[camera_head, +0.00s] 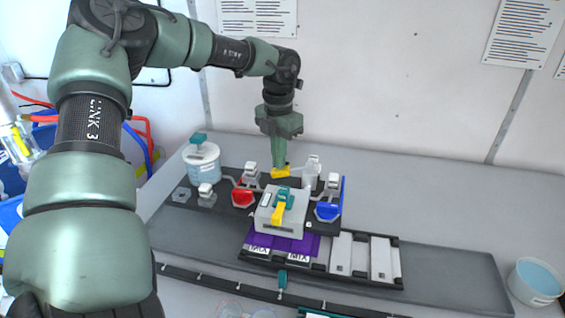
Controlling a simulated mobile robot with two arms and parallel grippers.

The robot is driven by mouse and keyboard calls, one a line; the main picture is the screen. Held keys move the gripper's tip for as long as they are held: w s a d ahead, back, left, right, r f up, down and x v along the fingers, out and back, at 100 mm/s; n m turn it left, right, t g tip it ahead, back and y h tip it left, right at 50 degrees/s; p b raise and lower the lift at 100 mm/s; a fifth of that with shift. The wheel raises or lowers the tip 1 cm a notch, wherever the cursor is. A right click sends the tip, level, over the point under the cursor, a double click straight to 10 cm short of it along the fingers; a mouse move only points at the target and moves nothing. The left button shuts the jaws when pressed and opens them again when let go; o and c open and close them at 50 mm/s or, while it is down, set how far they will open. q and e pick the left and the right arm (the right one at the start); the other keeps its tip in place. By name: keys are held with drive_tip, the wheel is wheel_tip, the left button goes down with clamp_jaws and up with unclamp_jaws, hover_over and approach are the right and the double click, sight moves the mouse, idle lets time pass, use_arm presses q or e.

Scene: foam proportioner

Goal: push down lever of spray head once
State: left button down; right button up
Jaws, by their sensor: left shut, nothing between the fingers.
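My left gripper (279,170) points straight down over the rear of the black rack, shut and empty. A small yellow piece shows at its tips; I cannot tell whether it is part of the gripper. Below and in front of it is a pale grey box (270,219) with a yellow lever-like part (278,213) and a teal part on top. White nozzle-like heads stand around it: one at the left (250,172), one behind at the right (314,164) and one at the right (333,183). I cannot tell which is the spray head. No contact is visible. My right gripper is out of view.
A clear jar (203,165) with a teal top stands at the left. Red (243,198) and blue (328,212) parts flank the box. Purple packs (262,240) and white blocks (341,252) lie in front. A tub (538,280) is at the far right. The grey mat's right side is clear.

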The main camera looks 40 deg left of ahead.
use_arm(q)
wheel_tip(320, 180, up, 8)
drive_tip(key=p, duration=0.4)
idle(0.5)
idle(1.6)
